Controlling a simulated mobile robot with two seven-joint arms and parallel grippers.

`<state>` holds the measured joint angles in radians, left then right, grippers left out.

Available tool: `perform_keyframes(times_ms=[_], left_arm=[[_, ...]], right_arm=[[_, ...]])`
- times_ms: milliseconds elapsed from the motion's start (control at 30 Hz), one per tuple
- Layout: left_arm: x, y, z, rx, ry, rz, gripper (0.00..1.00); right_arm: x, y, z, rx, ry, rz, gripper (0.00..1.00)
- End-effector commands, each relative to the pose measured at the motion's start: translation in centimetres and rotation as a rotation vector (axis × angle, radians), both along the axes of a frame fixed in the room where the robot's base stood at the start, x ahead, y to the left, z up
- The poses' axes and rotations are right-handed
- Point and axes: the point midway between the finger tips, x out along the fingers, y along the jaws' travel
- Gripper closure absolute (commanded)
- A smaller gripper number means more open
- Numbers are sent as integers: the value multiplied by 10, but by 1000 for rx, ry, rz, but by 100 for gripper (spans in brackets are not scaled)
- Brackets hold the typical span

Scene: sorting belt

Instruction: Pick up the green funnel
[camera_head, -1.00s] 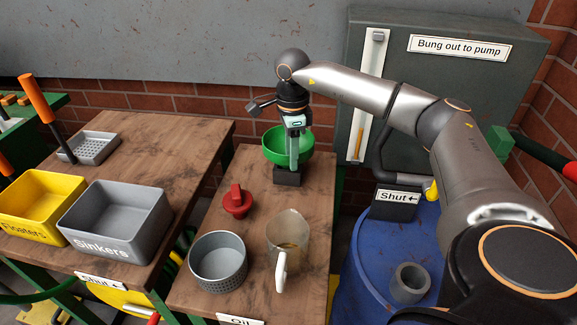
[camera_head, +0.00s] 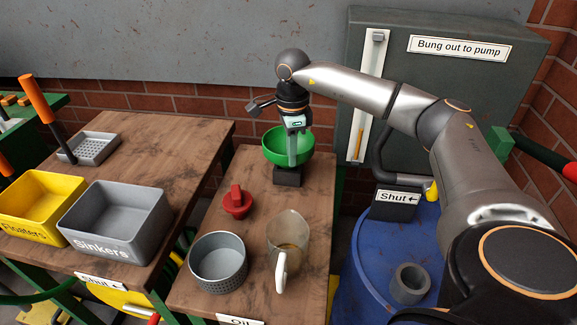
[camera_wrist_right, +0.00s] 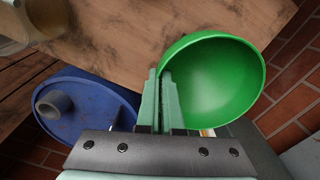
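The green funnel (camera_head: 272,148) is a wide bowl at the far end of the middle wooden table, above a small dark block (camera_head: 287,177). My right gripper (camera_head: 292,158) points down at its near rim. In the right wrist view, the funnel (camera_wrist_right: 215,80) opens toward the camera. The fingers of the gripper (camera_wrist_right: 159,78) are close together there, one on each side of the funnel's wall, and look shut on it. The funnel's lower end is hidden. My left gripper is in neither view.
On the same table (camera_head: 318,195) stand a red stopper-like piece (camera_head: 237,203), a grey perforated cup (camera_head: 218,263) and a clear jug (camera_head: 288,236). Yellow (camera_head: 38,230) and grey (camera_head: 112,237) bins stand on the left table. A blue drum (camera_head: 372,250) is at right.

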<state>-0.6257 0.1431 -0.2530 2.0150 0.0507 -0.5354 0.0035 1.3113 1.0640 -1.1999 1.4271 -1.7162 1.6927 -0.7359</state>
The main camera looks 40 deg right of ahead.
Motion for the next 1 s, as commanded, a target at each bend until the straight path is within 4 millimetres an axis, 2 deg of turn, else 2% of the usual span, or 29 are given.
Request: perform_keyframes(times_ms=[867, 1000], left_arm=[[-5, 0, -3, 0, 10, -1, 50], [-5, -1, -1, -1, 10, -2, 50]], right_arm=[[0, 0, 0, 1, 0, 1, 100], [1, 0, 11, 1, -2, 1, 100]])
